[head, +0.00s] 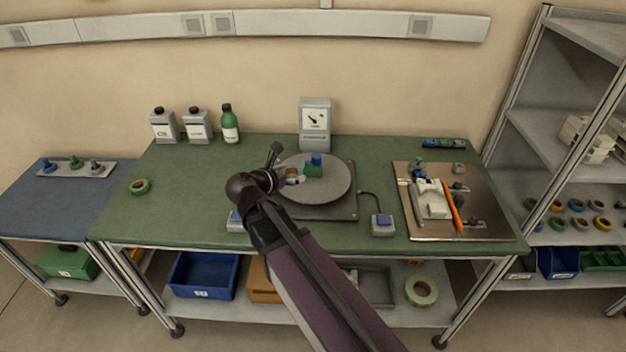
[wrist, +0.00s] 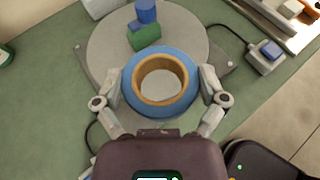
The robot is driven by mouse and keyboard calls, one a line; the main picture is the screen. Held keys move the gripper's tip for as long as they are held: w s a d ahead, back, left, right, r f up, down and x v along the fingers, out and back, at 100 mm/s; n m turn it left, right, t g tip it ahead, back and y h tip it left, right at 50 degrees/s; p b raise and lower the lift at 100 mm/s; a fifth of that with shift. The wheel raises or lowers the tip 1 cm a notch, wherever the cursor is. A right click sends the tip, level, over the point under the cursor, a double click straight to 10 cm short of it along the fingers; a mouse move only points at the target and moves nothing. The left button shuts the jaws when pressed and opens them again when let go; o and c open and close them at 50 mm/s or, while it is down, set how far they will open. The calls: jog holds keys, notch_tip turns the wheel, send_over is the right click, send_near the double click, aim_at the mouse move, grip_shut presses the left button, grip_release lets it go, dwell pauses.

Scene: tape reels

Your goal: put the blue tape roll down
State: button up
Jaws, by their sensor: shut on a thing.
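The blue tape roll (wrist: 188,93) has a tan core and shows in the wrist view with its hole facing the camera. My gripper (wrist: 160,85) is shut on it, one finger on each side. In the head view my gripper (head: 287,179) is over the left part of a round grey platter (head: 329,190), and the roll is mostly hidden. The platter also shows in the wrist view (wrist: 105,50), behind the roll. I cannot tell whether the roll touches it. A green block (head: 313,171) with a blue cylinder (head: 316,159) stands on the platter, just beyond the roll.
A dial gauge (head: 315,122) stands behind the platter. A blue-buttoned box (head: 382,225) is at its front right. A metal board (head: 478,190) with tools lies at right. A green tape roll (head: 140,186) lies at left; the green table around it is clear. Bottles (head: 230,128) stand at the back.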

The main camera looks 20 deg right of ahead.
jog(key=shift+d, duration=0.3)
jog(key=shift+a, duration=0.1)
jog(key=w+a+f+n+t+y+b, duration=0.1)
jog(key=w+a+f+b, duration=0.2)
jog(key=w+a, duration=0.3)
jog(key=w+a+f+n+t+y+b, duration=0.1)
jog(key=w+a+f+b, duration=0.2)
jog(key=w+a, duration=0.3)
jog(key=w, duration=0.5)
jog(key=shift+w+a+f+n, duration=0.2)
jog(key=shift+a+f+n, duration=0.1)
jog(key=shift+a, duration=0.1)
jog(key=shift+f+b, duration=0.1)
jog(key=shift+b, duration=0.25)
notch_tip(320, 180, down, 6)
jog(key=b, duration=0.6)
jog(key=shift+f+b, duration=1.85)
jog(key=shift+b, duration=0.05)
